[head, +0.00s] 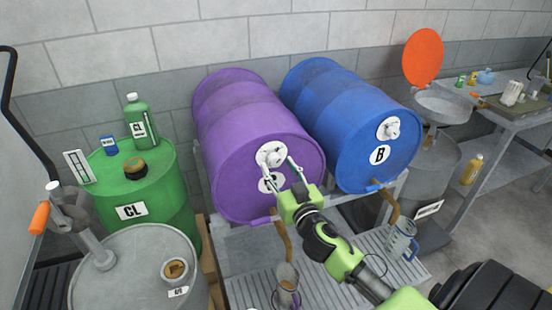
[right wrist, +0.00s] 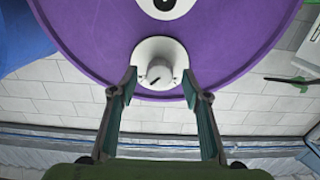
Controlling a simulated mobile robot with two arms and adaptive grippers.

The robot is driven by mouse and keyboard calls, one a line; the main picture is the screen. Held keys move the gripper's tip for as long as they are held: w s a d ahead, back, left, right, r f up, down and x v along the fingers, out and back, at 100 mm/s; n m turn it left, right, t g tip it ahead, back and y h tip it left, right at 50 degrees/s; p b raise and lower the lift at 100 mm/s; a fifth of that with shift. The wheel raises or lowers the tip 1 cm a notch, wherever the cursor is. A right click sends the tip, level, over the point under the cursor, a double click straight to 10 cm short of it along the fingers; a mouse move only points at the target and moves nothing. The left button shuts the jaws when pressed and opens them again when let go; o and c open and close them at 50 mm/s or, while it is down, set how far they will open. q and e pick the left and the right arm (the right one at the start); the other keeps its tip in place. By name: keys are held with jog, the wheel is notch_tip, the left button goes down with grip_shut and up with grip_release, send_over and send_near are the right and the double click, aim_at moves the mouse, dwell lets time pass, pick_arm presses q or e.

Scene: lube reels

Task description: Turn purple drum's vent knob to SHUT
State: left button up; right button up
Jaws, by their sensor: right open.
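The purple drum (head: 225,120) lies on its side on a rack, its round face toward me. Its vent knob (head: 271,155) is a white disc with a small grey handle high on that face. In the right wrist view the vent knob (right wrist: 159,72) appears at the drum's rim, with the purple face (right wrist: 225,40) around it. My right gripper (head: 278,166) is open, its fingers spread to either side of the knob. In the right wrist view the right gripper (right wrist: 158,92) shows a gap between each finger and the knob. The knob's marking is too small to read. My left gripper is not in view.
A blue drum (head: 340,110) with its own white knob (head: 388,129) lies right of the purple one. A green drum (head: 150,190) and a grey drum (head: 135,265) stand at the left. A jug (head: 287,285) is below the purple drum's tap.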

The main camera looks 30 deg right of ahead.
jog(key=shift+x, duration=1.35)
jog(key=c, duration=1.1)
